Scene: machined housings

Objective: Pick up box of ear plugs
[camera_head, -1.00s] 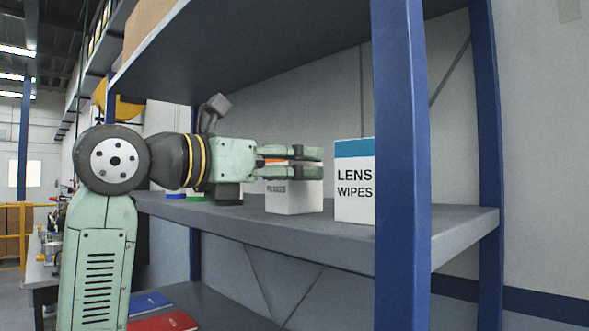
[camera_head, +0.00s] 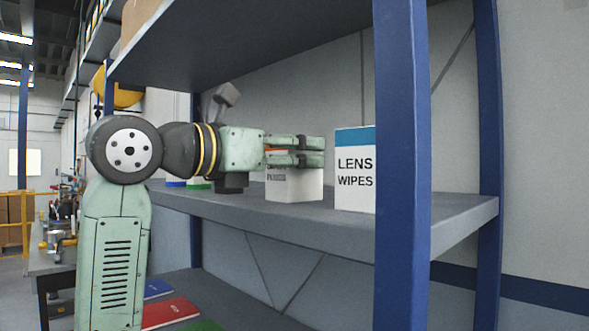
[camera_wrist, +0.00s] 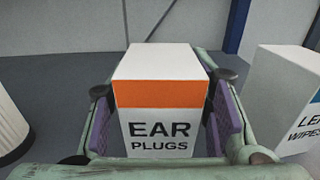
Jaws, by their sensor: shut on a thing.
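The box of ear plugs (camera_wrist: 161,118) is white with an orange band and stands upright between my gripper's two purple-padded fingers in the wrist view. In the head view the box (camera_head: 296,186) is on the grey shelf, its upper part hidden behind the fingers. My gripper (camera_head: 310,151) reaches in from the left and is shut on the box near its top. In the wrist view my gripper (camera_wrist: 163,128) has one finger on each side of it. The box's base looks at or very near the shelf surface; I cannot tell if it touches.
A white and blue lens wipes box (camera_head: 355,172) stands on the shelf (camera_head: 330,221) just right of the ear plugs. A blue upright post (camera_head: 403,160) is in front at right. An upper shelf (camera_head: 250,45) hangs above. A white ribbed container (camera_wrist: 12,125) is at left in the wrist view.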

